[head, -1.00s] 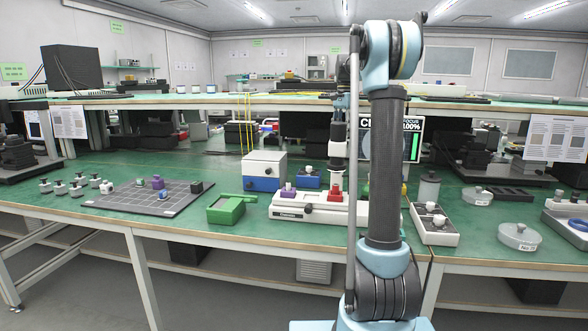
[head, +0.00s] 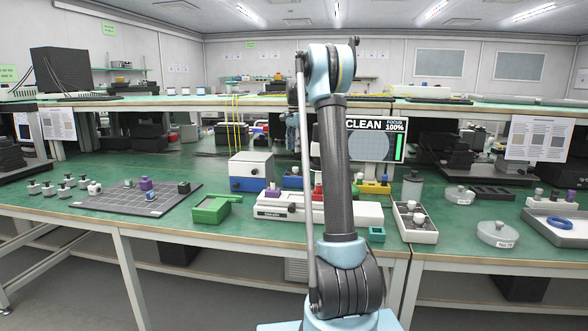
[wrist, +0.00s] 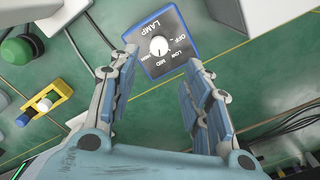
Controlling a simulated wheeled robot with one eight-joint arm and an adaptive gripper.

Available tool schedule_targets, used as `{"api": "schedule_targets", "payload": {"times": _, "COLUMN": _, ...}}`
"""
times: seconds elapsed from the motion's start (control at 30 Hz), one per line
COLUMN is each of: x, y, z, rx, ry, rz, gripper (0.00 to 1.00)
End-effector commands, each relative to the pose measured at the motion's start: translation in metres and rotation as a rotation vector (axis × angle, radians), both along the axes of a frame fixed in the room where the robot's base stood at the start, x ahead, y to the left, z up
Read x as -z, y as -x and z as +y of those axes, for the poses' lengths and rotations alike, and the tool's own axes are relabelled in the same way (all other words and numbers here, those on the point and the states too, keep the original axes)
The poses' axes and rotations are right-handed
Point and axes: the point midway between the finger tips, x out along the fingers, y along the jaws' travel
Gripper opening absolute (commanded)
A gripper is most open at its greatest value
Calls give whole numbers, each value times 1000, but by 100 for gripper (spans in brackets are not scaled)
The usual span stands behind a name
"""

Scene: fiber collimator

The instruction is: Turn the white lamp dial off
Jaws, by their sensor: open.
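The lamp box (wrist: 172,50) is blue-edged with a dark face, marked LAMP, OFF, LOW and MID, plus a smaller label I cannot read clearly. Its round white dial (wrist: 158,46) shows at the top middle of the wrist view; I cannot tell surely which label its mark points to. In the head view the small blue box (head: 292,181) behind the white bench unit looks like the same box, partly cut off by my arm. My gripper (wrist: 164,62) is open and empty. Its fingertips frame the near part of the box in the picture, apart from the dial.
A green round button (wrist: 17,50) and a yellow block (wrist: 46,101) lie left in the wrist view. Dark cables (wrist: 290,125) lie at right. A white-and-blue box (head: 250,171), a long white unit (head: 275,206) and a screen (head: 376,140) reading CLEAN, FOCUS 100% stand nearby.

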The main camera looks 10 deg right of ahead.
Motion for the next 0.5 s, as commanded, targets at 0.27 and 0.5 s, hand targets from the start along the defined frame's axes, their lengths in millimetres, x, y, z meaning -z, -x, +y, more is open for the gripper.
{"api": "schedule_targets", "payload": {"times": 0.27, "x": 50, "y": 0, "z": -1, "rx": 0, "ry": 0, "rz": 0, "gripper": 44}}
{"api": "schedule_targets", "payload": {"times": 0.5, "x": 84, "y": 0, "z": -1, "rx": 0, "ry": 0, "rz": 0, "gripper": 44}}
